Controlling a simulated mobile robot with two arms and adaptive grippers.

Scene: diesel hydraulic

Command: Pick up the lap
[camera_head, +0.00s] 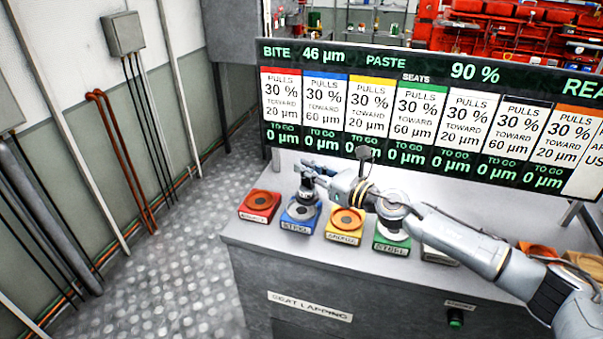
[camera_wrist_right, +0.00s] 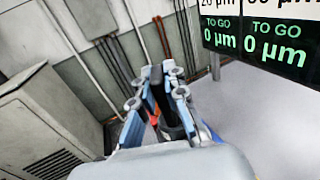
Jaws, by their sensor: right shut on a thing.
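The lap (camera_head: 306,192) is a small dark upright piece at the blue block (camera_head: 300,222) on the bench, second from the left. My right gripper (camera_head: 309,170) reaches in from the right, with its fingers shut around the top of the lap. In the right wrist view the fingers (camera_wrist_right: 163,75) point away, with a dark piece (camera_wrist_right: 174,122) between them, partly hidden. I cannot tell whether the lap touches the seat on the blue block or hangs just above it. My left gripper is not in view.
A red block (camera_head: 259,206), a yellow block (camera_head: 345,226) and a green block (camera_head: 391,237) stand beside it on the grey bench (camera_head: 262,247). My right arm passes over the blocks farther right. A large display board (camera_head: 420,115) stands behind the bench.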

